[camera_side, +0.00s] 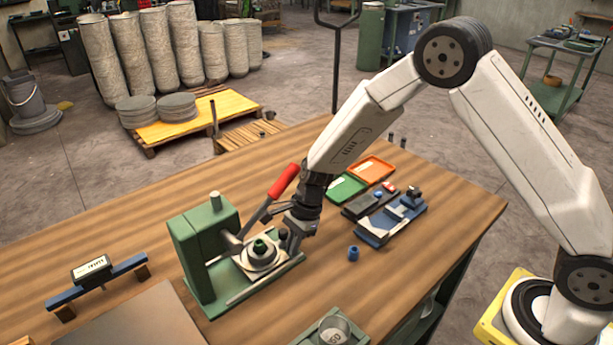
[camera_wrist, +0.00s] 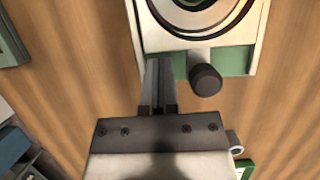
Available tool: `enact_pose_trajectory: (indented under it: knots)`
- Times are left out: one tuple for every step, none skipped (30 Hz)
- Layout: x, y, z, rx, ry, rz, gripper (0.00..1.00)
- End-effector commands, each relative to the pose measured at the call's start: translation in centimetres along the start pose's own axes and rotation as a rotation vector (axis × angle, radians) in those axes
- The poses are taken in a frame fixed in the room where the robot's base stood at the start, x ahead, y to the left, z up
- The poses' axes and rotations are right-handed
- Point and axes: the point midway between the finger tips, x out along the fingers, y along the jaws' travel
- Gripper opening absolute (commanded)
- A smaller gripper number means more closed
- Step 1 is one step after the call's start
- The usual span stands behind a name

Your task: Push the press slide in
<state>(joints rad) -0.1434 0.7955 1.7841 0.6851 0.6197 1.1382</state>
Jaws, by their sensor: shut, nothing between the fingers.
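The green press (camera_side: 205,245) stands on the wooden table, with a red-handled lever (camera_side: 284,181) tilted up to the right. Its slide carries a round ringed die (camera_side: 262,254) and lies in front of the press column, between rails. In the wrist view the pale slide plate (camera_wrist: 153,38) is at the top, and a dark round knob (camera_wrist: 206,80) sticks out from its near edge. My gripper (camera_side: 291,240) is low at the slide's outer end. In the wrist view its fingers (camera_wrist: 158,66) are shut and empty, left of the knob, by the slide's near edge. I cannot tell whether they touch it.
A blue fixture (camera_side: 393,226), a green tray (camera_side: 345,187) and an orange tray (camera_side: 372,168) lie behind and right of my gripper. A small blue cylinder (camera_side: 353,254) stands nearer. A blue stand (camera_side: 97,283) is at left.

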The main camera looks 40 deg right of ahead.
Motion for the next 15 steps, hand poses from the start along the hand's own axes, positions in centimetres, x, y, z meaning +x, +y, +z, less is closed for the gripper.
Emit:
enact_pose_trajectory:
  knots:
    - [0.0,0.0,-0.1,0.0,0.0,0.0,0.0]
    - [-0.1,0.0,-0.1,0.001,0.0,0.0,0.0]
    - [-0.1,0.0,-0.2,0.001,0.0,0.0,0.0]
    - [-0.1,0.0,-0.3,0.001,0.0,0.0,0.0]
    - [-0.2,0.0,-0.5,0.001,0.0,0.0,0.0]
    - [-0.3,0.0,-0.7,0.001,0.0,-0.001,0.0]
    - [-0.4,0.0,-0.9,0.002,0.0,-0.001,0.0]
    - [-0.5,0.0,-1.2,0.002,0.0,-0.001,0.0]
    - [-0.6,0.0,-1.5,0.003,0.0,-0.001,0.0]
    - [-0.7,0.0,-1.8,0.003,0.0,-0.001,0.0]
    - [-0.9,0.0,-2.1,0.004,0.0,-0.001,0.0]
    - [-1.1,0.0,-2.7,0.004,0.0,-0.001,0.0]
    - [-1.2,0.0,-3.0,0.004,0.0,-0.001,0.0]
    - [-1.4,0.0,-3.5,0.004,0.0,-0.001,0.0]
    - [-1.6,0.0,-4.1,0.005,0.0,-0.001,0.0]
